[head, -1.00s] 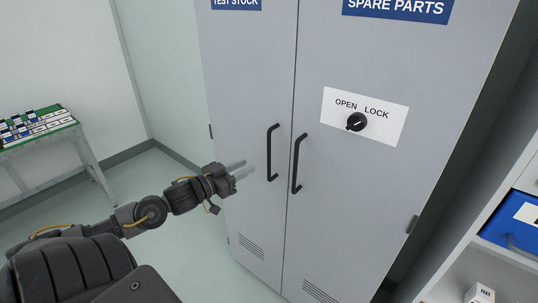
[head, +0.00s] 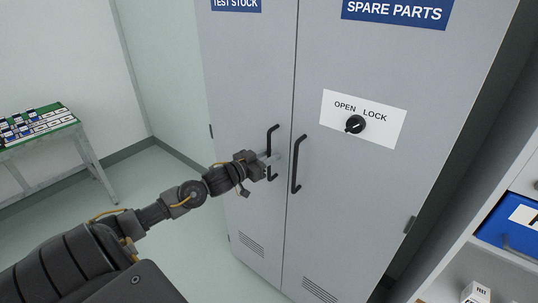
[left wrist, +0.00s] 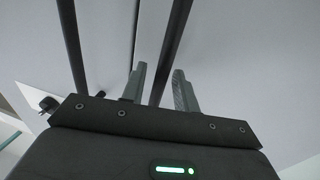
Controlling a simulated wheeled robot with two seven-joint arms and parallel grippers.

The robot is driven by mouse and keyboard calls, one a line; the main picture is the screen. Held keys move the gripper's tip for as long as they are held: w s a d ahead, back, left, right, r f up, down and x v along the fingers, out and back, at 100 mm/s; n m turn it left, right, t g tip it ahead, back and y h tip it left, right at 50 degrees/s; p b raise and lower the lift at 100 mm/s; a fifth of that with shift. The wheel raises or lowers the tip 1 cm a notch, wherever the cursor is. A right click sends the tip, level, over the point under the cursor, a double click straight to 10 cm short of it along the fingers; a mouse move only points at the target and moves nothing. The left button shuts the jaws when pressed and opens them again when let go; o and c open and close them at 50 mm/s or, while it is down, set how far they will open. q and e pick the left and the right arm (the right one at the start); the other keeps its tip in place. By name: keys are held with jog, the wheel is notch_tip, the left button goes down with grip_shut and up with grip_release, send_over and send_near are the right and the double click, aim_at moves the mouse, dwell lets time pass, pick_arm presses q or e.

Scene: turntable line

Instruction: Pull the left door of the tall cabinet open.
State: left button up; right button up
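The tall grey cabinet's left door (head: 250,80), under a TEST STOCK sign, is closed against the right door (head: 335,200). Its black upright handle (head: 273,130) is partly hidden by my left gripper (head: 271,160). In the left wrist view, this handle (left wrist: 174,45) runs between the two grey fingers (left wrist: 160,85), which stand apart with a gap showing. The bar is nearer the right finger in that picture. The right door's handle (head: 298,165) is just beside; it also shows in the left wrist view (left wrist: 70,45). My right gripper is out of view.
A knob (head: 355,124) on a white OPEN/LOCK plate (head: 385,128) is on the right door. A shelf with a blue bin (head: 510,225) stands at right. A table (head: 40,135) stands far left. Floor left of the cabinet is clear.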

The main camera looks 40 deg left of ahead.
pick_arm(q)
jog(key=shift+w, duration=0.1)
grip_shut()
dwell(0.4)
